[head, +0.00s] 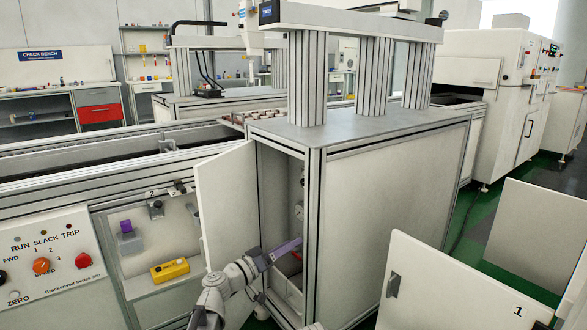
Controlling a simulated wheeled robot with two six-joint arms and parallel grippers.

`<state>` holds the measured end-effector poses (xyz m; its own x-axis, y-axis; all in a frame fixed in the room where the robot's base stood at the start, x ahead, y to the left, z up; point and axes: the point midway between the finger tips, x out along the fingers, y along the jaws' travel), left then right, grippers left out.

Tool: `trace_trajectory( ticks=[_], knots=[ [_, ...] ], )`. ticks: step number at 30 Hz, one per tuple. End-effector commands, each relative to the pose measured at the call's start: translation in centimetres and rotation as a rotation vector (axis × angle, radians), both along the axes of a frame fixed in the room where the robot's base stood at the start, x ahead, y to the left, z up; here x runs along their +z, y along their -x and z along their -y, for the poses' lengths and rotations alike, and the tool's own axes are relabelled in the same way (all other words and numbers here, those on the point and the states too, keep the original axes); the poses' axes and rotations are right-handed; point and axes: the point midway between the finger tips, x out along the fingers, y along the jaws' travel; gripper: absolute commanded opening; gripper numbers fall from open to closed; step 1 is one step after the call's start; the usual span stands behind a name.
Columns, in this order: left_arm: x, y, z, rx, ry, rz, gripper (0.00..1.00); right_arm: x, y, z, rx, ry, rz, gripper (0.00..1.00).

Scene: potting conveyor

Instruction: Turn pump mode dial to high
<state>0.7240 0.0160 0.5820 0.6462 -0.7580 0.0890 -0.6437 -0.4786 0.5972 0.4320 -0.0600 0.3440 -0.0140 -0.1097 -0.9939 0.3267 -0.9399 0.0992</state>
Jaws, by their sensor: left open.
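My left gripper (286,250), with a purple-tinted part at its front, reaches into the open cabinet (392,190) below the machine's top. It is open; I see nothing between its fingers. A small round white gauge or dial face (298,211) shows inside the cabinet, just above the gripper. I cannot read it. No dial marked as pump mode can be made out; the cabinet's interior is partly hidden by its front post and my gripper. My right gripper is not in view.
The cabinet door (226,203) stands open left of my arm. A yellow box (170,270) sits on a shelf. A white panel numbered 1 (450,285) stands at lower right.

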Motion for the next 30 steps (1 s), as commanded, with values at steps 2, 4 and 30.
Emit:
trace_trajectory(
  ticks=[2,4,30],
  knots=[
    [-1.4,1.3,0.7,-0.035,-0.053,-0.038,0.65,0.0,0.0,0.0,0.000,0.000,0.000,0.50],
    [-3.0,2.5,1.2,-0.068,-0.110,-0.082,0.65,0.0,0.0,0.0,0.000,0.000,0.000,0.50],
    [-23.9,24.0,-15.7,0.216,-1.132,-1.159,0.65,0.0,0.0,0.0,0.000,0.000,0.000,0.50]
  ],
)
